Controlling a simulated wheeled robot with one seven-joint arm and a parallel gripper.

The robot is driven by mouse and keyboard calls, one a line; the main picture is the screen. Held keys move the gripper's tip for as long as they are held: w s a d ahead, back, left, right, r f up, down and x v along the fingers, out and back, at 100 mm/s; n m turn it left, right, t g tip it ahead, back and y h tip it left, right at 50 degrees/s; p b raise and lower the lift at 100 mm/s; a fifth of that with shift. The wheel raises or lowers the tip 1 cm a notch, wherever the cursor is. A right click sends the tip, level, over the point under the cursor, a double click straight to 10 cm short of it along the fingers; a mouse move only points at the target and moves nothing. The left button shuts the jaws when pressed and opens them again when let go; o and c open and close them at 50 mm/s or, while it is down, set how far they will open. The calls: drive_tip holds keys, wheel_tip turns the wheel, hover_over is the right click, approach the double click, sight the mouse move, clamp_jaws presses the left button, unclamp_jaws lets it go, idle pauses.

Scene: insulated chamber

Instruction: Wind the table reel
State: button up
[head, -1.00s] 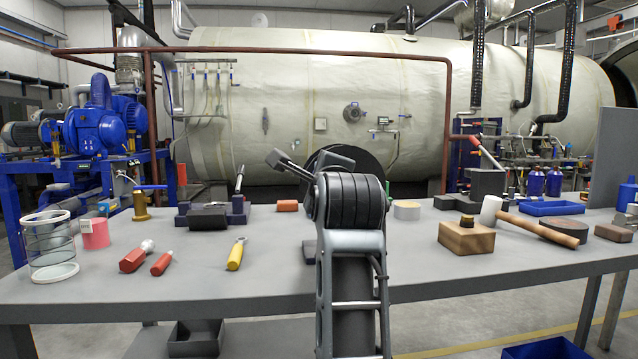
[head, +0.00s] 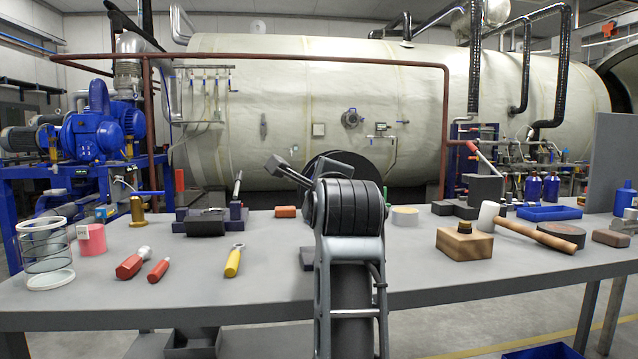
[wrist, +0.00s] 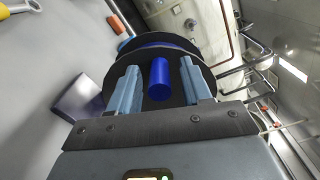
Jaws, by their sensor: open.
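The table reel (wrist: 177,55) fills the middle of the wrist view, with a black round flange and a blue rim behind it. Its blue cylindrical handle (wrist: 158,78) points toward my wrist camera. My gripper (wrist: 160,65) is open, with one finger on each side of the handle and a visible gap on both sides. In the head view a dark round edge (head: 318,163), likely the reel, shows behind my arm; my arm hides the rest of it and my gripper's fingers.
The grey table (head: 130,300) holds a wire-sided jar (head: 45,250), red tools (head: 131,265) and a yellow-handled tool (head: 233,262) at left. A mallet (head: 535,233), a wooden block (head: 464,244) and a blue tray (head: 549,213) are at right.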

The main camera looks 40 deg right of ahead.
drive_tip(key=v, duration=0.7)
drive_tip(key=shift+s+a, duration=0.2)
drive_tip(key=shift+s, duration=0.1)
drive_tip(key=s+a+f+n+t+y, duration=0.1)
drive_tip(key=s+a+f+n+y, duration=0.25)
drive_tip(key=f+n, duration=0.55)
drive_tip(key=s+a+f+n+t+y, duration=0.1)
drive_tip(key=s+a+f+n+y, duration=0.2)
drive_tip(key=f+n, duration=0.65)
drive_tip(key=s+a+f+n+g+y, duration=0.1)
drive_tip(key=s+a+f+n, duration=0.25)
drive_tip(key=s+f, duration=0.4)
drive_tip(key=s+a+f+n+y, duration=0.2)
drive_tip(key=s+f+n, duration=0.25)
drive_tip(key=s, duration=0.65)
drive_tip(key=s+a+f+n+g, duration=0.1)
drive_tip(key=s+a, duration=0.1)
drive_tip(key=s, duration=0.5)
drive_tip(key=s+a+n, duration=0.1)
drive_tip(key=s+a, duration=0.1)
drive_tip(key=s, duration=0.5)
wheel_tip(320, 180, up, 18)
drive_tip(key=p, duration=1.8)
drive_tip(key=shift+p, duration=0.35)
